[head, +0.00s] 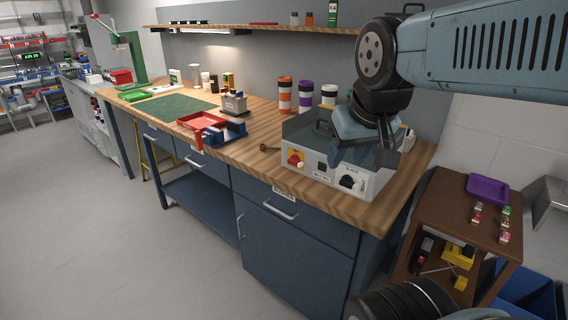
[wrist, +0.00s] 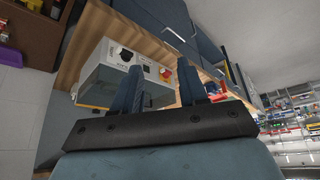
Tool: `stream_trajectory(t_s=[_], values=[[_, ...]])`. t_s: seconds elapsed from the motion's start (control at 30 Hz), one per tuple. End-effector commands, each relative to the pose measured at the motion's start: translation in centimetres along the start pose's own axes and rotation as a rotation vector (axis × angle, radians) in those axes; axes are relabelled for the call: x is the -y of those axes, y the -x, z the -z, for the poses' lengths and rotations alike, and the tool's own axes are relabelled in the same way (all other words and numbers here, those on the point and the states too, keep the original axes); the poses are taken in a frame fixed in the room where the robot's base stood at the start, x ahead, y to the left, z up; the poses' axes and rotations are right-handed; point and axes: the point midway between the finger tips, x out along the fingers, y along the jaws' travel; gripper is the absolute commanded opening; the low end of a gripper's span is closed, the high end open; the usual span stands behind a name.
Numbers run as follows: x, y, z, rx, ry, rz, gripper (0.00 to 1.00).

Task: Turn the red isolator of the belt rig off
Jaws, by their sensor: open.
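The red isolator (head: 295,160) is a red knob on a yellow plate, at the left end of the front panel of a grey-white box (head: 318,190) on the bench. It also shows in the wrist view (wrist: 166,73), just left of one finger. Its exact knob angle is too small to tell. A black knob (head: 350,183) on a white plate sits at the panel's right end. My gripper (wrist: 160,82) is open and empty, with its two fingers apart and the panel beyond them. In the head view my wrist hangs over the box and the fingertips are hard to make out.
Striped canisters (head: 305,95) stand behind the box. A brown cart (head: 448,205) with a purple tray (head: 487,187) stands right. The floor in front is clear.

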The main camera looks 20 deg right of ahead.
Motion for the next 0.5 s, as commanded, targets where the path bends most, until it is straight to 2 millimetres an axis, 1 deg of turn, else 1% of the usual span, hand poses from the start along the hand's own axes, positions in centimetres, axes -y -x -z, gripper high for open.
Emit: stream_trajectory(t_s=[0.07,0.17,0.5], values=[[-0.1,-0.7,0.1,0.043,0.008,-0.023,0.43],[-1.0,-2.0,0.2,0.122,0.021,-0.075,0.43],[-2.8,-6.8,1.6,0.388,0.102,-0.353,0.43]])
